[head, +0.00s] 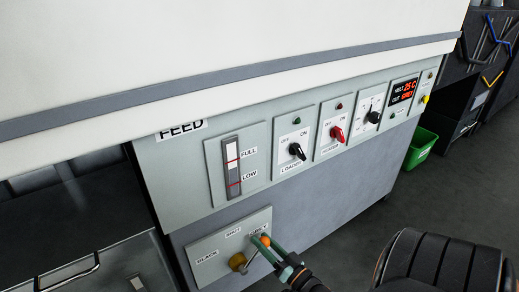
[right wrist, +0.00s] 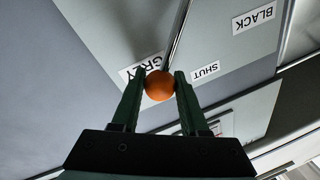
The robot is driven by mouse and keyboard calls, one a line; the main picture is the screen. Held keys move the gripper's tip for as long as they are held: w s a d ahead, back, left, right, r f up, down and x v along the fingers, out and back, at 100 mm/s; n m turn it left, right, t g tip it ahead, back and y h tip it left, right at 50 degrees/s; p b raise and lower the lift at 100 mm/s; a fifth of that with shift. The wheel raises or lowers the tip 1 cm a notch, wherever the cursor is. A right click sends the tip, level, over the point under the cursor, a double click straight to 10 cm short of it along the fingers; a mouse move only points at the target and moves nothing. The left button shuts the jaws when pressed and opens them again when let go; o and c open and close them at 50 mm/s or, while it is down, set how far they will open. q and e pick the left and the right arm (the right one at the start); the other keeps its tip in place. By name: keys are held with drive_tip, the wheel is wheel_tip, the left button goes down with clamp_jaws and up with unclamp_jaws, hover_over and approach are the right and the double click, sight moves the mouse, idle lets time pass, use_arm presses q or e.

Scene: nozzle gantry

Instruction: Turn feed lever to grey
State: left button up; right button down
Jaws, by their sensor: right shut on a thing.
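The feed lever has an orange ball knob (head: 265,240) and a brass-coloured hub (head: 238,261) on a pale plate (head: 205,248). The plate carries the labels BLACK at left, SHUT in the middle and GREY at right. My right gripper (head: 265,242) is shut on the orange knob, which lies by the GREY label, partly covering it. In the right wrist view, the knob (right wrist: 159,86) sits between both fingers. Its metal rod runs up out of the picture, between the GREY label (right wrist: 140,68) and the SHUT label (right wrist: 205,72). My left gripper is not in view.
Above the lever plate is a FEED panel (head: 180,180) with a level gauge, a black switch (head: 297,151), a red switch (head: 337,133), a dial and a lit display (head: 403,90). A green bin (head: 420,147) stands on the floor at right. A dark drawer unit is at left.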

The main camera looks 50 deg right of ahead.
drive_tip(key=shift+s+d+f+m, duration=0.1)
drive_tip(key=shift+d+f+m, duration=0.1)
drive_tip(key=shift+m, duration=0.1)
drive_tip(key=shift+c, duration=2.2)
unclamp_jaws()
drive_tip(key=s+a+f+p, duration=0.1)
drive_tip(key=s+p, duration=0.1)
drive_tip(key=s, duration=1)
drive_tip(key=shift+s+f, duration=0.15)
drive_tip(key=shift+f, duration=0.15)
drive_tip(key=shift+a+r, duration=0.1)
